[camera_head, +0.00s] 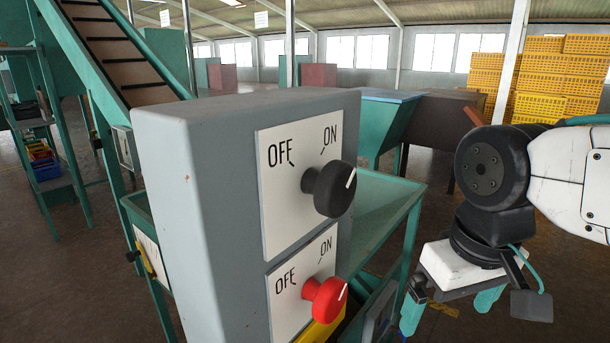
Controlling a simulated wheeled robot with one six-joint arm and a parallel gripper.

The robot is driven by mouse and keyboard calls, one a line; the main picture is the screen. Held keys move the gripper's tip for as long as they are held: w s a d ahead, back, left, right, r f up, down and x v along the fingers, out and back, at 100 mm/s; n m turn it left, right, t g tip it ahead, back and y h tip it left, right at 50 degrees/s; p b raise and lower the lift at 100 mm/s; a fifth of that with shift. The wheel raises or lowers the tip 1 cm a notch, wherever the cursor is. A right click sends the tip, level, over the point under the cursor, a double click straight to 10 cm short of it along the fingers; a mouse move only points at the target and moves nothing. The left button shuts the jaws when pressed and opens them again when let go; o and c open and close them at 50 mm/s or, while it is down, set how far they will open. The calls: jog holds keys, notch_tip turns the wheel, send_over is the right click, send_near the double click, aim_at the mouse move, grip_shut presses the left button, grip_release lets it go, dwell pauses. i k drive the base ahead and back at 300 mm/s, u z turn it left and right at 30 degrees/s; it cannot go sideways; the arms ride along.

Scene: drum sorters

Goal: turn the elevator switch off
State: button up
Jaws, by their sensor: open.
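A grey control box (195,200) stands in the middle of the view with two rotary switches on white plates. The upper switch has a black knob (333,190), and its white mark points up and right, toward ON. The lower switch has a red knob (325,297), and its white mark also points up and right, toward ON. No label shows which one is the elevator switch. My gripper (450,306) is at the lower right, pointing down, with its teal fingers apart. It is to the right of both knobs and touches neither.
An inclined conveyor (125,55) rises behind the box at the left. A green hopper (385,125) and a dark brown bin (440,125) stand behind. Yellow crates (560,75) are stacked at the back right. A shelf with colored bins (42,165) is at the far left.

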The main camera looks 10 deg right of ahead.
aim_at(333, 189)
jog(key=u, duration=0.3)
jog(key=k, duration=1.15)
jog(key=z, duration=0.7)
jog(key=i, duration=0.5)
